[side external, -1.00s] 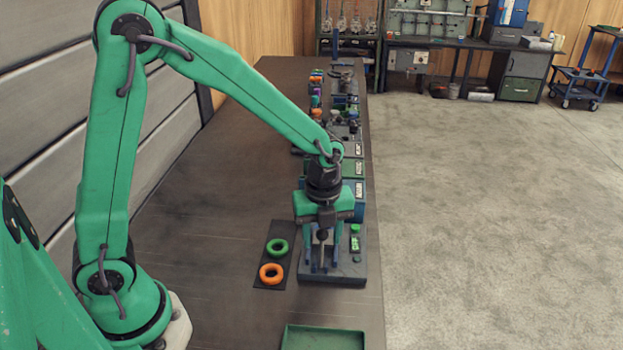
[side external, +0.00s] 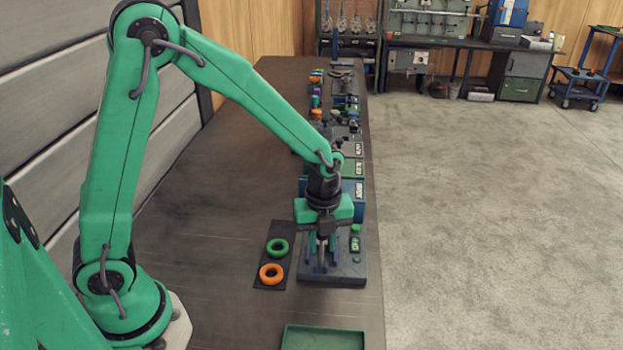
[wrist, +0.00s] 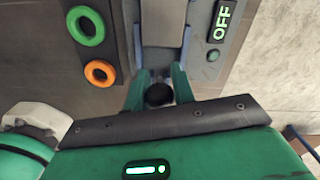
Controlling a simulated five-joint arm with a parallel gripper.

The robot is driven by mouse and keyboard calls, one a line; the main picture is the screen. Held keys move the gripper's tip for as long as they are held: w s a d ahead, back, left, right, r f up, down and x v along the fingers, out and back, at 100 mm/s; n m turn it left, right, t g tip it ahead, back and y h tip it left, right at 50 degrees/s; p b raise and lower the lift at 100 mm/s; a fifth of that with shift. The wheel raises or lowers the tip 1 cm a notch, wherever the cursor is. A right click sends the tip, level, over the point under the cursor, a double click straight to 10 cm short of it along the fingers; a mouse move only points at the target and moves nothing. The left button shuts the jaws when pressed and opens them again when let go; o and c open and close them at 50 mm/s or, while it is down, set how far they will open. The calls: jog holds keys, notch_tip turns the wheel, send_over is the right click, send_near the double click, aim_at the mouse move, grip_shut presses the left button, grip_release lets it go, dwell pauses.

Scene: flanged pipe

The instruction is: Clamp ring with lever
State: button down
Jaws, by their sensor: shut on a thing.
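The clamp fixture has a dark grey-blue base (side external: 345,279) with blue uprights, and stands below my gripper (side external: 322,262). In the wrist view, the green fingers of my gripper (wrist: 160,92) are shut on a dark round knob (wrist: 159,95), which looks like the end of the lever. The fingers and gripper body hide most of the lever and the inside of the fixture. A green ring (side external: 277,248) and an orange ring (side external: 272,273) lie apart from the fixture on a dark mat (side external: 264,258).
A green tray (side external: 323,338) lies at the near end of the bench. Several boxes and coloured parts (side external: 345,160) line the bench's right side behind the fixture. The bench surface (side external: 215,200) left of the mat is clear.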

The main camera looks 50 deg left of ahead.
jog(key=shift+w+a+f, duration=0.15)
jog(key=shift+w, duration=0.05)
jog(key=c, duration=1.2)
grip_release()
jog(key=shift+w+r, duration=0.2)
jog(key=shift+r, duration=3.75)
